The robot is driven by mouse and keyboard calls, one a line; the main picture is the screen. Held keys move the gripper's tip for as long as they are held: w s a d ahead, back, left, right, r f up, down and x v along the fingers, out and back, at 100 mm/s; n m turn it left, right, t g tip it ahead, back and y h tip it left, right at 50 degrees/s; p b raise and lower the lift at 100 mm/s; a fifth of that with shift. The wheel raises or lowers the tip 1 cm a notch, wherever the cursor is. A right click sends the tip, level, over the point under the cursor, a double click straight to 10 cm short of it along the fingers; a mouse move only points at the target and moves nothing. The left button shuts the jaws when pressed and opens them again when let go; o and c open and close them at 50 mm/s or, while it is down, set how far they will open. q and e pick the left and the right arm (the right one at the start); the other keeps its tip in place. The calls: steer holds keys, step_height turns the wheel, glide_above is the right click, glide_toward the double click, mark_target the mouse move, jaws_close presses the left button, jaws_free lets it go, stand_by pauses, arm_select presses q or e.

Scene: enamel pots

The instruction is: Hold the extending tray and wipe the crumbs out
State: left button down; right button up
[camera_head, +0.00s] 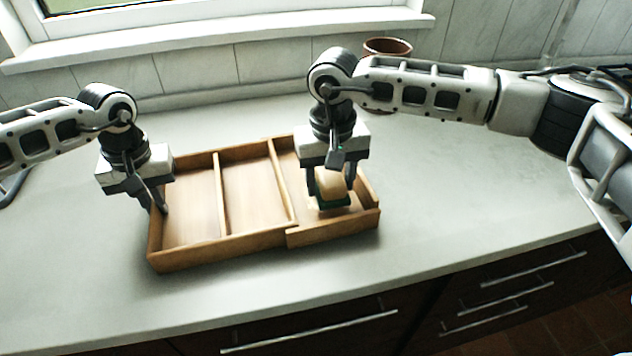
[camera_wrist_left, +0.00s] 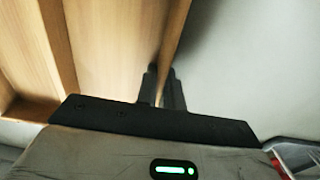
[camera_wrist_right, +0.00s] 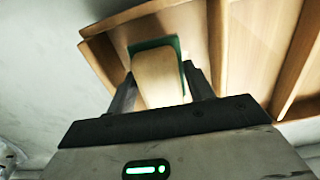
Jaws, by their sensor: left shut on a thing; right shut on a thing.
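The wooden extending tray (camera_head: 215,252) lies on the pale counter, with low walls and dividers, its narrower extension at the right. My left gripper (camera_head: 161,205) is shut on the tray's left wall, which also runs between its fingers in the left wrist view (camera_wrist_left: 174,45). My right gripper (camera_head: 331,192) is shut on a wooden-backed brush with a green edge (camera_wrist_right: 157,75), held down inside the right compartment. I cannot tell whether the brush touches the floor. No crumbs can be made out; the brush and gripper hide part of the right compartment.
A brown pot (camera_head: 388,47) stands at the back, partly hidden behind my right arm. A window sill (camera_head: 210,38) and panelled wall close off the back. The counter (camera_head: 470,200) is clear right of the tray. Drawers with metal handles lie below its front edge.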

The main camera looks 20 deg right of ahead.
mark_target(321, 196)
steer(key=shift+f, duration=1.45)
steer(key=shift+w, duration=5.6)
steer(key=shift+s+f, duration=0.15)
steer(key=shift+s, duration=3.05)
steer(key=s, duration=0.4)
steer(key=shift+s+a, duration=0.1)
steer(key=shift+s, duration=0.4)
steer(key=shift+w+a, duration=0.1)
steer(key=shift+a, duration=0.7)
steer(key=shift+w, duration=5.55)
steer(key=shift+s, duration=2.85)
steer(key=shift+s+f, duration=0.1)
steer(key=shift+s, duration=2.75)
